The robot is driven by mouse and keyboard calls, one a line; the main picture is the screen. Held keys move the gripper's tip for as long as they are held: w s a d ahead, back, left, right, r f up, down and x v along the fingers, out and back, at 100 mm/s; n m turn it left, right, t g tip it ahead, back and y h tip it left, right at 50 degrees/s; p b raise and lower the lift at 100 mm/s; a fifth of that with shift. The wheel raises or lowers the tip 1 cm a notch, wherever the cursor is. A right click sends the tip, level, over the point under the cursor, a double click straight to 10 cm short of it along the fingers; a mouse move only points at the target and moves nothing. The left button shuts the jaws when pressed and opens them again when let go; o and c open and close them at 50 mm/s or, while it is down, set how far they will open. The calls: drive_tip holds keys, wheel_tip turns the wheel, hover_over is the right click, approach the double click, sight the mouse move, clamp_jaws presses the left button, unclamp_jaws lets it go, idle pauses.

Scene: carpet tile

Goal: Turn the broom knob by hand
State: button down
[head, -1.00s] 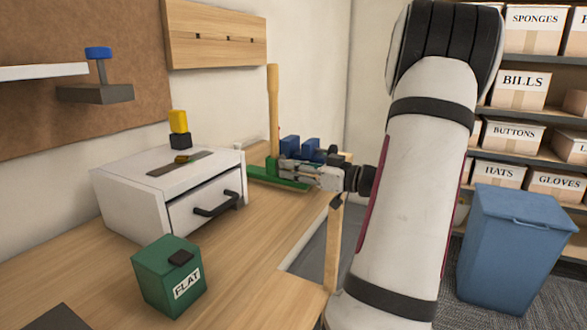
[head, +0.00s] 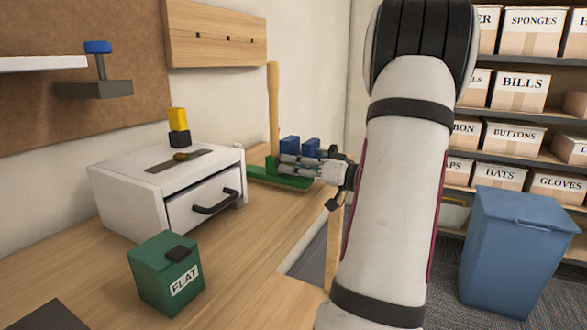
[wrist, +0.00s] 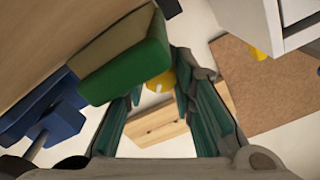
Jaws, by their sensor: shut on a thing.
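A tall wooden handle (head: 273,105) stands upright on a green base (head: 280,180) at the back of the bench. My gripper (head: 281,166) reaches in from the right, its fingers level just above the base. In the wrist view, a round yellow knob (wrist: 160,81) with a white mark sits between my teal-padded fingertips (wrist: 162,88), and they are shut on it. A green block (wrist: 125,72) lies beside it and partly covers the view of the left finger. In the head view the knob is hidden.
Blue blocks (head: 290,146) stand just behind my fingers. A white drawer unit (head: 120,195) with a black handle and a green box marked FLAT (head: 150,285) stand left on the bench. A blue bin (head: 520,250) and shelves of boxes are at right.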

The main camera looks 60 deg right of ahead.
idle(0.4)
drive_tip(key=c, duration=1.3)
unclamp_jaws()
drive_tip(key=shift+c, duration=0.2)
wheel_tip(320, 180, up, 10)
